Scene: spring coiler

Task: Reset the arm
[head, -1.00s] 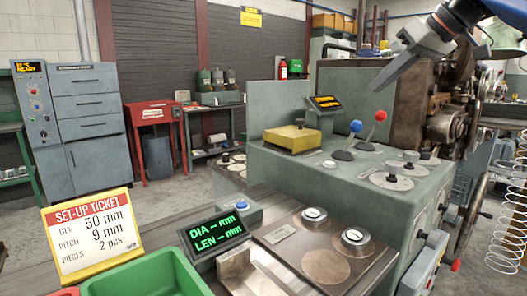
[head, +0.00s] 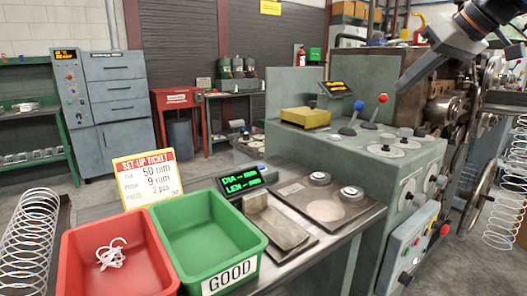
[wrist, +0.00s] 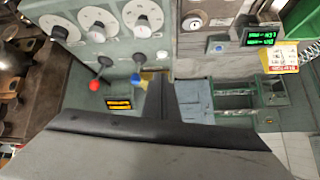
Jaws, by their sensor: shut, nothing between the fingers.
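My gripper (head: 403,88) hangs in the air at the upper right of the head view, in front of the coiler's mechanism and above the right part of the green-grey console (head: 345,140). It is shut and empty, pointing down and to the left. In the wrist view its dark fingers (wrist: 156,98) stand before the console, close in the picture to the red-knobbed lever (wrist: 97,82) and the blue-knobbed lever (wrist: 136,78). I see no contact with anything.
A red bin (head: 70,236) holds a tangled white wire piece (head: 111,254). Beside it stand an empty green bin (head: 208,212), a yellow-edged set-up ticket (head: 148,180) and a green-lit display (head: 246,180). Coils lie at far left (head: 32,235) and hang at far right (head: 505,190). Open floor lies behind.

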